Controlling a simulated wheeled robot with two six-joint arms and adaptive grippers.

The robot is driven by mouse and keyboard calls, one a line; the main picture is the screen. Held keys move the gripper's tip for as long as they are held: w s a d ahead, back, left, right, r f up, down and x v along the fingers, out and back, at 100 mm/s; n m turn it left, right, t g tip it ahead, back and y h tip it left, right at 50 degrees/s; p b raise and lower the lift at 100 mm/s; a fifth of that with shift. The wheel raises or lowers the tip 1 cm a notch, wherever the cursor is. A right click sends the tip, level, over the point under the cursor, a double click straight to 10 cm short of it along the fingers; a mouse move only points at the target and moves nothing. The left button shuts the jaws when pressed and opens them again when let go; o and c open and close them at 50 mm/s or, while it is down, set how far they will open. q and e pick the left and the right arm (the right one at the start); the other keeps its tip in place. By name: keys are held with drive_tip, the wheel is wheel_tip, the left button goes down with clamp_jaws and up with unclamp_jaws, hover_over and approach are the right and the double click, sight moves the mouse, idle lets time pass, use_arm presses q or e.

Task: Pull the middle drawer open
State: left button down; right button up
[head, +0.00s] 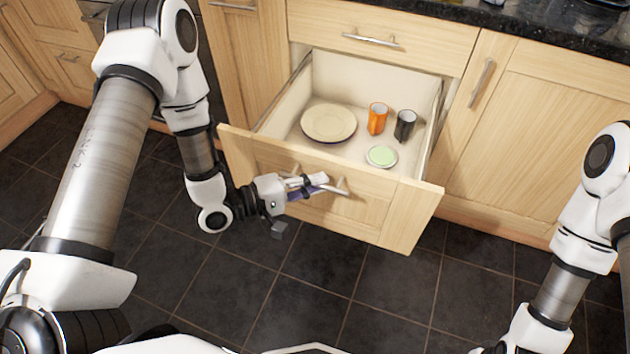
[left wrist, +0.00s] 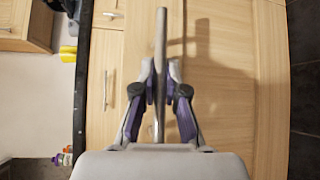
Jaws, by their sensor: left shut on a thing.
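The middle drawer (head: 411,212) stands well open below a shut top drawer (head: 420,27). Inside it are a cream plate (head: 328,123), an orange cup (head: 377,118), a dark cup (head: 405,125) and a pale green round thing (head: 381,156). My left gripper (head: 318,187) is at the drawer's front, shut on its bar handle (head: 341,190). In the left wrist view the handle (left wrist: 160,60) runs between the fingers of my left gripper (left wrist: 160,88). My right arm is at the right edge of the head view; its gripper is not visible.
A cupboard door (head: 540,140) with a bar handle is shut to the right of the drawer. A dark granite counter (head: 540,25) runs above. The dark tiled floor (head: 300,300) before the drawer is clear.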

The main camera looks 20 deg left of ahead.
use_arm(q)
drive_tip(key=c, duration=1.2)
unclamp_jaws()
drive_tip(key=v, duration=1.2)
